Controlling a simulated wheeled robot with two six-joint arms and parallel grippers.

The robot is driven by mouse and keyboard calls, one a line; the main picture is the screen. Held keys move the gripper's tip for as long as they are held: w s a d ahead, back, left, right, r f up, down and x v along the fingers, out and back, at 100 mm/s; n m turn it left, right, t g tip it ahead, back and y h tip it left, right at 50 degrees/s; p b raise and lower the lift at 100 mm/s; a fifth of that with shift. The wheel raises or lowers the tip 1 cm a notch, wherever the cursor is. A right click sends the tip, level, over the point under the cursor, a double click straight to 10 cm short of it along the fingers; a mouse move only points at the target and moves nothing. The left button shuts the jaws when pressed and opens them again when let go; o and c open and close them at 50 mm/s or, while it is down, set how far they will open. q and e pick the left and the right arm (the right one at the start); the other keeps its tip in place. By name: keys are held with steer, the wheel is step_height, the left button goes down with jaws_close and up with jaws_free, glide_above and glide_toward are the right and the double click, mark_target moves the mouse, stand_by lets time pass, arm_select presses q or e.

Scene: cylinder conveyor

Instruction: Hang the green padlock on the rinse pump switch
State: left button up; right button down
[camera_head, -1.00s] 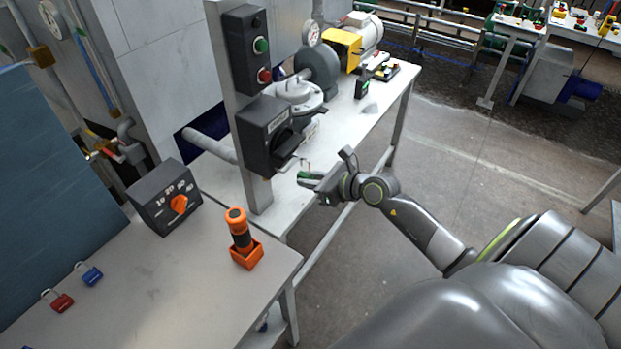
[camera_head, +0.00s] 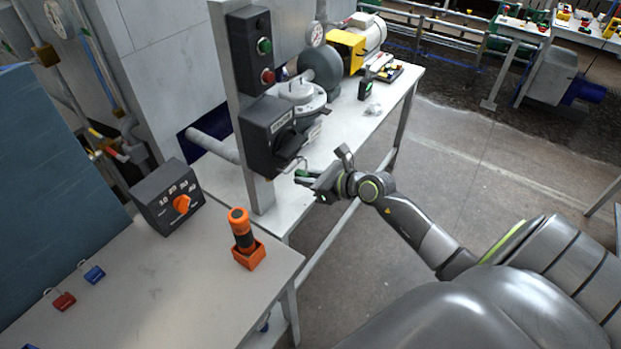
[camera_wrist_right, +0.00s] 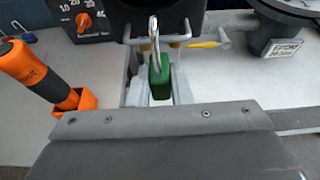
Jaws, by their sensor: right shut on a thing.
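My right gripper (camera_head: 306,178) is shut on the green padlock (camera_head: 301,174), just in front of the dark switch box (camera_head: 262,132) on the grey post. In the right wrist view the green padlock (camera_wrist_right: 159,78) sits between the fingers, its silver shackle pointing up towards the dark box. A metal bar on the box runs crosswise behind the shackle. I cannot tell whether the shackle touches it or is around it. My left gripper is not in view.
An orange flashlight-like tool in an orange holder (camera_head: 248,257) and a dial box (camera_head: 168,198) stand on the near table. Red (camera_head: 64,301) and blue (camera_head: 94,275) padlocks lie at left. A pump (camera_head: 304,92) stands behind the post.

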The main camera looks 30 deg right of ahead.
steer(key=shift+w+a, duration=0.2)
steer(key=shift+w, duration=0.3)
steer(key=shift+w+a, duration=0.2)
steer(key=shift+w, duration=0.25)
steer(key=shift+w, duration=0.15)
stand_by(0.3)
steer(key=shift+f, duration=0.2)
stand_by(0.4)
steer(key=shift+f+b, duration=1.2)
steer(key=shift+f, duration=0.05)
steer(key=c, duration=1.2)
jaws_free()
steer(key=shift+c, duration=0.2)
